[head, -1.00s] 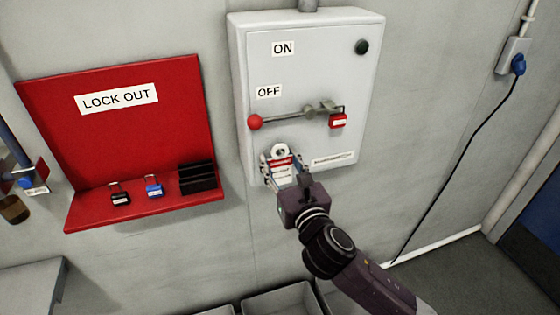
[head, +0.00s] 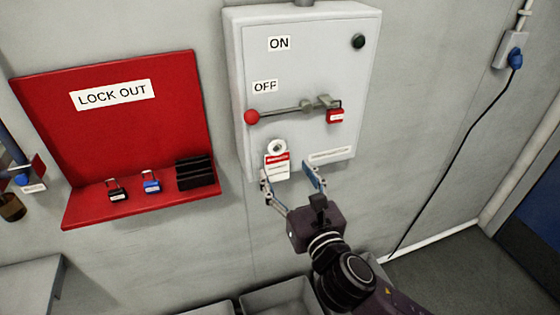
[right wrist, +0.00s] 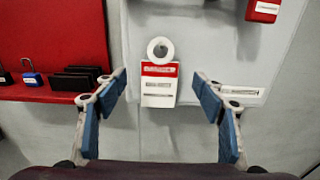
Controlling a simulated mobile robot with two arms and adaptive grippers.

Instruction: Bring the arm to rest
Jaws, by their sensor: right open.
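My right gripper (head: 290,182) is open and empty just below and in front of a red and white tag (head: 276,165) on the grey switch box (head: 345,75). In the right wrist view the tag (right wrist: 159,84) hangs between the two spread fingers (right wrist: 163,88), apart from both. The tag has a white ring at its top. The box's handle with a red knob (head: 252,117) lies level beside the OFF label, and a red padlock (head: 335,116) hangs at its right end. My left gripper is not in view.
A red LOCK OUT board (head: 150,120) on the left holds a black padlock (head: 117,190), a blue padlock (head: 151,181) and a black block (head: 195,173). Grey bins (head: 280,295) stand below the box. A cable (head: 445,165) runs down the wall at right.

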